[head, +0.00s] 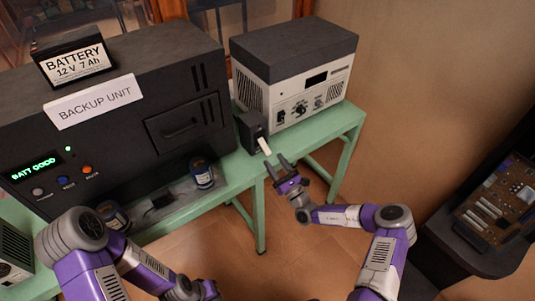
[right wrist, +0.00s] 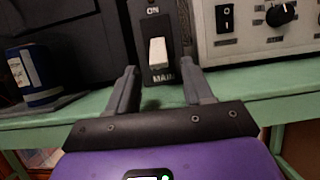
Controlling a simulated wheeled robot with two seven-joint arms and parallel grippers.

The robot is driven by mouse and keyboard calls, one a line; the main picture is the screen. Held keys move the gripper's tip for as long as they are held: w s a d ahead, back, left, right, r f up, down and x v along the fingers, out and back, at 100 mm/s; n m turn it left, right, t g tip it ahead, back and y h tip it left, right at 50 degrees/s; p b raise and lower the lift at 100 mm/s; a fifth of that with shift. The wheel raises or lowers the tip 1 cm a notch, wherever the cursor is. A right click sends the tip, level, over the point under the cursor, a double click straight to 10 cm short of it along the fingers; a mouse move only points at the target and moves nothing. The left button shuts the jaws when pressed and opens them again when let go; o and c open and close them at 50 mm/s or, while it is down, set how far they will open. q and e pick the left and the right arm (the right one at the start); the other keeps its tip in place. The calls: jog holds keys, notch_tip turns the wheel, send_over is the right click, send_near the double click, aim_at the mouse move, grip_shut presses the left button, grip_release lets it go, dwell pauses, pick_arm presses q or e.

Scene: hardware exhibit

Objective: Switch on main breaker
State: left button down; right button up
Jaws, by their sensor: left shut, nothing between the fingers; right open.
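The main breaker (head: 252,128) is a dark box on the green bench, between the backup unit and a grey-white device. Its white lever (right wrist: 158,52) sits below the word ON and above the word MAIN in the right wrist view. In the head view the lever slants outward and down. My right gripper (head: 277,166) is open and empty just in front of the lever. In the right wrist view its fingers (right wrist: 160,88) stand left and right of the breaker's lower part, apart from the lever. My left gripper (head: 208,290) is shut at the bottom edge, mostly cut off.
The black backup unit (head: 165,75) carries a battery (head: 75,60), a sign (head: 93,100) and a lit BATT GOOD display. The device (head: 300,75) with knobs stands close right of the breaker. A blue can (head: 202,172) stands on the bench. Open floor lies below.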

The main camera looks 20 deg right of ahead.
aim_at(267, 151)
jog(key=shift+b+x, duration=0.55)
jog(key=shift+x, duration=2.2)
jog(key=shift+a, duration=0.1)
jog(key=shift+s, duration=0.1)
grip_shut()
